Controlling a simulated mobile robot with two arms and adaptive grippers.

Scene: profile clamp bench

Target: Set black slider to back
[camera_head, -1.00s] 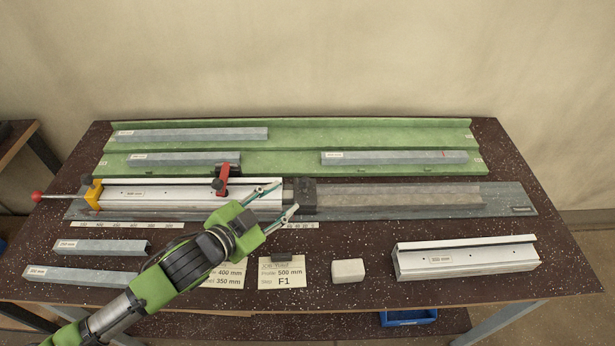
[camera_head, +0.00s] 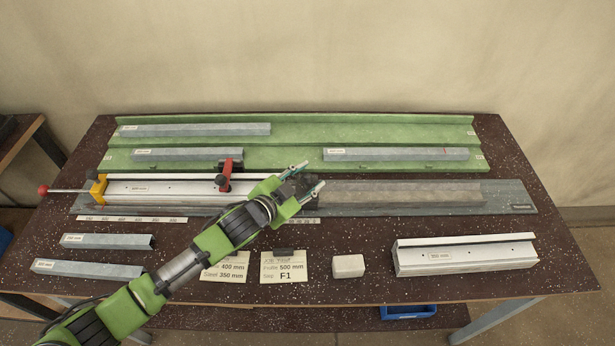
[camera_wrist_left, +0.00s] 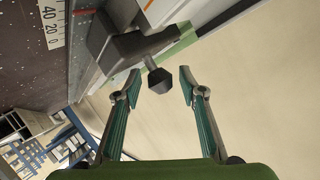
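The black slider (camera_head: 297,185) sits on the grey rail (camera_head: 508,197) at the right end of the white profile in the clamp; my left gripper hides much of it in the head view. My left gripper (camera_head: 314,176) is over the slider, its fingertips spread apart. In the left wrist view the slider body (camera_wrist_left: 112,45) is a dark grey block, and its black knob (camera_wrist_left: 161,81) shows between the open fingertips (camera_wrist_left: 159,84) of my left gripper. There is a gap on each side of the knob. My right gripper is not in view.
A red clamp (camera_head: 226,175) stands on the white profile (camera_head: 150,188), with a yellow end block (camera_head: 98,189) at left. Green shelves (camera_head: 290,140) with grey bars lie behind. Cards (camera_head: 284,268), a pale block (camera_head: 348,266) and a white profile (camera_head: 465,257) lie in front.

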